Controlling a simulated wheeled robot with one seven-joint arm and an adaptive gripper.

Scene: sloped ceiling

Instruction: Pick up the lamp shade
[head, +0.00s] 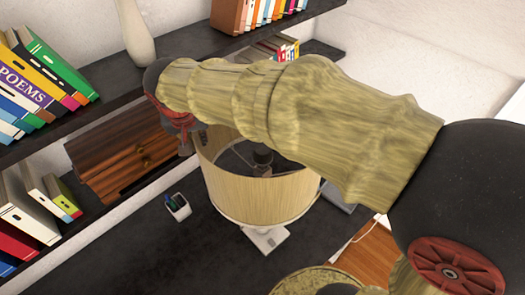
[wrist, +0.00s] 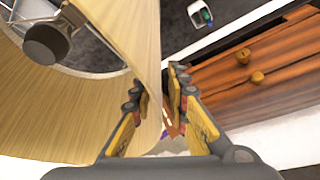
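The lamp shade (head: 262,195) is a pale wood-grained drum, open at the top, with a dark fitting inside. It sits above a small white lamp base (head: 266,240) on the dark desk. In the head view my gripper (head: 183,135) is at the shade's left rim, partly hidden behind my arm. In the wrist view my two fingers (wrist: 157,95) are close together, with the wall of the shade (wrist: 128,30) between them. One finger is inside the shade and one outside. The fingers look shut on the wall, though exact contact is hard to see.
The dark desk (head: 205,245) holds a small white pen holder (head: 177,206) left of the shade. A wooden drawer cabinet (head: 120,155) stands close behind my gripper. Shelves with books (head: 35,85) and a white vase (head: 136,32) stand at the left and back.

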